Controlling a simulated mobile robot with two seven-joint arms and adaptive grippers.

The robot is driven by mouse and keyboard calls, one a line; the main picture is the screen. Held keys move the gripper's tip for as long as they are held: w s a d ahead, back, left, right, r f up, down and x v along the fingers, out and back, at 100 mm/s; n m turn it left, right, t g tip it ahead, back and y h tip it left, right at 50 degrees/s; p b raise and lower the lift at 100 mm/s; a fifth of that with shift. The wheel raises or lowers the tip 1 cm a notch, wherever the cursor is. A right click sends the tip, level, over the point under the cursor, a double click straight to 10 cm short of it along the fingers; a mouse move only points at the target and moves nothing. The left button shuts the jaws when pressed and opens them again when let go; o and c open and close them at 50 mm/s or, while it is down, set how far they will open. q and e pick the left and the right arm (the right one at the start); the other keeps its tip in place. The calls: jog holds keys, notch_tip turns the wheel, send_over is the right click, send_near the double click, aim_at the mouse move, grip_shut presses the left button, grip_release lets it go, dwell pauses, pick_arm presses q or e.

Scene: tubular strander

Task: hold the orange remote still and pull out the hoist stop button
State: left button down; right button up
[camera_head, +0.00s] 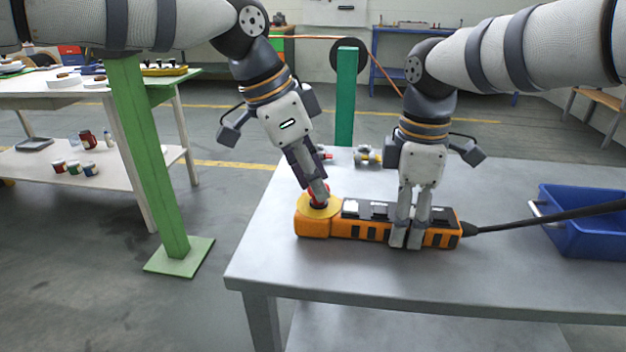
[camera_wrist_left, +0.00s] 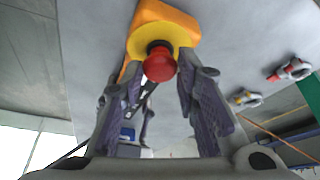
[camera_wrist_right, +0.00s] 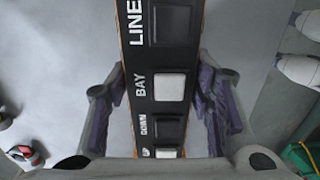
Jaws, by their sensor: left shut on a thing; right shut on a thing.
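The orange remote (camera_head: 313,229) lies on the grey table with its black button face up. At its left end the red hoist stop button (camera_head: 314,199) stands on a yellow ring. My left gripper (camera_head: 319,194) comes down tilted and is shut on the button. In the left wrist view the red button (camera_wrist_left: 159,64) sits between the fingertips. My right gripper (camera_head: 407,240) points down and is shut across the remote toward its cable end. In the right wrist view its fingers flank the remote's labelled face (camera_wrist_right: 155,60). The fingers hide part of the remote's side.
A black cable (camera_head: 540,217) runs right from the remote past a blue bin (camera_head: 590,222). Small shackle-like fittings (camera_head: 367,155) lie behind the grippers. A green post (camera_head: 346,100) stands behind the table. The front of the grey table (camera_head: 440,275) is clear.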

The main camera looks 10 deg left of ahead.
pick_arm(q)
jog(key=c, duration=1.2)
grip_release()
jog(key=shift+r, duration=0.15)
jog(key=v, duration=1.2)
pick_arm(e)
jog(key=o, duration=1.7)
jog(key=shift+c, duration=0.2)
